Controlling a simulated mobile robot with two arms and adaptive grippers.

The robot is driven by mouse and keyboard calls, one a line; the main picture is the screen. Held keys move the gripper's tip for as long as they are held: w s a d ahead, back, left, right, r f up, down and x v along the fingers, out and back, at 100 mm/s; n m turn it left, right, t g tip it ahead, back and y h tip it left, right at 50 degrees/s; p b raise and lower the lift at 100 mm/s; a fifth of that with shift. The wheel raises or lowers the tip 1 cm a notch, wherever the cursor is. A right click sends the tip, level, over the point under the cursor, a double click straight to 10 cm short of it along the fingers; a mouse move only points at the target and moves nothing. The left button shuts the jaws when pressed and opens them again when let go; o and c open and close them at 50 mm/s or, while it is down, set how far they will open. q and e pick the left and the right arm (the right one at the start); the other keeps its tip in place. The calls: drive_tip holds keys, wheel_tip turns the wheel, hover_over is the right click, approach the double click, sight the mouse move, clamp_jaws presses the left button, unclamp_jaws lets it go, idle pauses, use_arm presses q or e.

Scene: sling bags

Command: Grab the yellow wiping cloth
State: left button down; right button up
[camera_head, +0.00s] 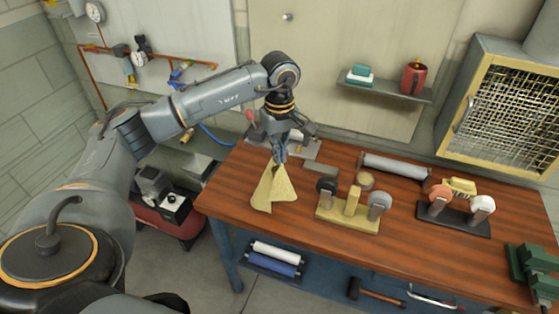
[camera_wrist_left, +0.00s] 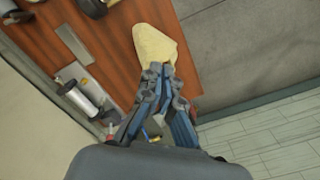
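The yellow wiping cloth (camera_head: 273,188) hangs folded from my left gripper (camera_head: 279,154) over the left part of the wooden workbench in the head view. The gripper's fingers are shut on its top, and the cloth spreads into two hanging flaps below. In the left wrist view the cloth (camera_wrist_left: 155,47) sticks out beyond the closed fingertips (camera_wrist_left: 158,75). I cannot tell whether its lower edge touches the bench. My right gripper is not in either view.
The workbench (camera_head: 230,187) carries a yellow holder (camera_head: 347,220) with several tools, a dark holder (camera_head: 455,223) with more, a grey roll (camera_head: 394,166) and a green vise (camera_head: 535,270). A wall shelf (camera_head: 385,91) stands behind. The bench's front left is clear.

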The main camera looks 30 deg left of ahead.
use_arm(q)
wheel_tip(320, 180, up, 13)
drive_tip(key=p, duration=0.1)
drive_tip(key=shift+p, duration=0.35)
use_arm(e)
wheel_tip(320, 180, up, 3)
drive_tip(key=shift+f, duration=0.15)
use_arm(q)
drive_tip(key=shift+s+f, duration=0.1)
drive_tip(key=shift+f, duration=0.15)
